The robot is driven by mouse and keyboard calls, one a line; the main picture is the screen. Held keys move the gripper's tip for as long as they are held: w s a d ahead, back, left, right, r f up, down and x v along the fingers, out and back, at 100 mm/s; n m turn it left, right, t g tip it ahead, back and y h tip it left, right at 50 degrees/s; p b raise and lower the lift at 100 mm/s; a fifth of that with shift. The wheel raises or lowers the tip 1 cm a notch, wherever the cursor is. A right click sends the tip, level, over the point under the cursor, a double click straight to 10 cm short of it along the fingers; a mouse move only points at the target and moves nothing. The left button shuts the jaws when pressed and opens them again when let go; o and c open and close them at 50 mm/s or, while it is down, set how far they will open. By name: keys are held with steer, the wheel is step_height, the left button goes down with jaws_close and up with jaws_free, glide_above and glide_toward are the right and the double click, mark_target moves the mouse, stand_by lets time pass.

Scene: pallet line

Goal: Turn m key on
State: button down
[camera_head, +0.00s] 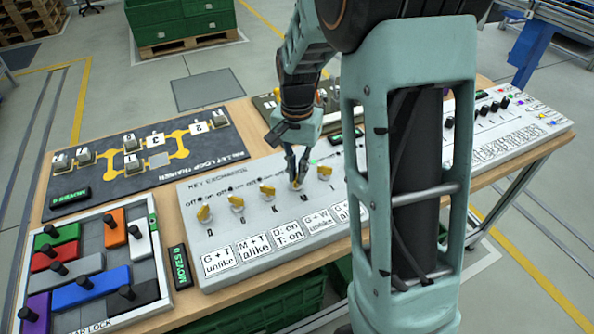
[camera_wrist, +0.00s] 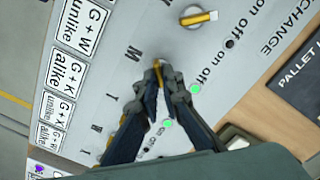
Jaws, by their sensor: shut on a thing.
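The M key is a small yellow switch handle (camera_wrist: 158,67) on the pale key exchange panel (camera_head: 222,264). My gripper (camera_head: 297,181) points down at it, the fourth key from the left in the head view. In the wrist view, my gripper (camera_wrist: 160,84) is shut on this handle, beside the letter M. The fingers hide part of the handle, so its exact setting is hard to read. A green lamp (camera_wrist: 196,89) is lit beside it. The neighbouring yellow key (camera_wrist: 198,16) has a dark lamp (camera_wrist: 230,43).
More yellow keys stand close on both sides, such as the first key (camera_head: 204,214) and the one to the right (camera_head: 324,172). Rule cards (camera_head: 219,257) line the panel's front. A block puzzle (camera_head: 90,262) and a dark pallet loop board (camera_head: 150,150) lie to the left.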

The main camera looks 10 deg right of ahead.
stand_by(0.3)
steer(key=c, duration=2.1)
jaws_free()
step_height(320, 180, up, 12)
